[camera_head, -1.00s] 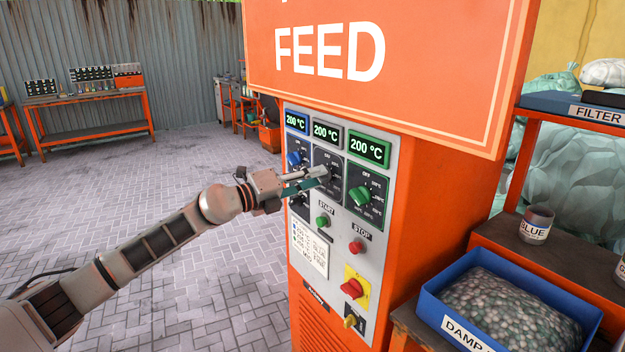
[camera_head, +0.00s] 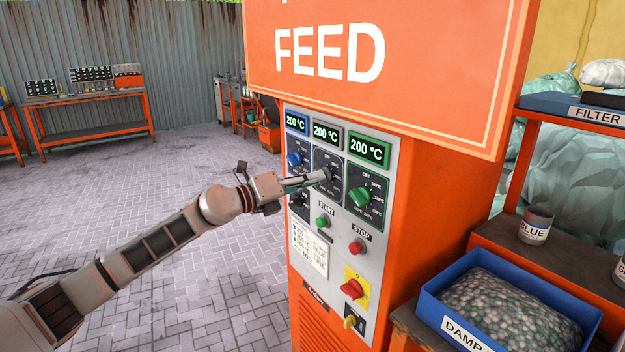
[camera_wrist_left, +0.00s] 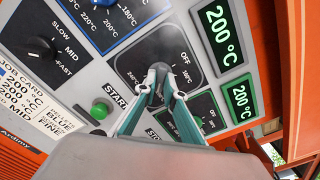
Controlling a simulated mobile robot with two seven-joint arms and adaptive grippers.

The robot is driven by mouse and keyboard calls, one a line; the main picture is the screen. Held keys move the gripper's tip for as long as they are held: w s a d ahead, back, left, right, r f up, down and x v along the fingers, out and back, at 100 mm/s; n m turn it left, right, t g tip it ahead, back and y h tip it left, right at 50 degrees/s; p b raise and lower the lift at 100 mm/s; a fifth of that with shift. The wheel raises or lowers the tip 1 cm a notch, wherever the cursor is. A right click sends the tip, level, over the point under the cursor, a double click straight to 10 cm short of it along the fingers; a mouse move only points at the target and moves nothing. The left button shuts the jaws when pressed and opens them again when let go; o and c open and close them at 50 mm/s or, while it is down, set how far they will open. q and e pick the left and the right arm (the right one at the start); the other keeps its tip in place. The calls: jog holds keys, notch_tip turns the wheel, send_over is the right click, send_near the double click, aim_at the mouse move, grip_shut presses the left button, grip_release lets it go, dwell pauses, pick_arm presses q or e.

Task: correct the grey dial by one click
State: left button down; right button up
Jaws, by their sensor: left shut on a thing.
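The grey dial (camera_wrist_left: 159,70) sits on the middle black plate of the control panel, marked OFF and 240°C in the left wrist view. My left gripper (camera_wrist_left: 160,88) is shut on it, one finger on each side. The fingers cover part of the dial, and I cannot tell which mark it points to. My right gripper is not in view.
A blue dial (camera_head: 295,158) and a green dial (camera_head: 359,196) flank the grey one. Below are a green START button (camera_head: 322,221), a red STOP button (camera_head: 356,248) and a red switch (camera_head: 351,288). A blue DAMP crate (camera_head: 430,306) stands at the right.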

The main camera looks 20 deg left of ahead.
pick_arm(q)
jog(key=m, duration=0.4)
jog(key=shift+m, duration=0.4)
dwell(0.4)
jog(key=c, duration=2.1)
grip_release()
jog(key=shift+c, duration=0.2)
jog(key=v, duration=1.2)
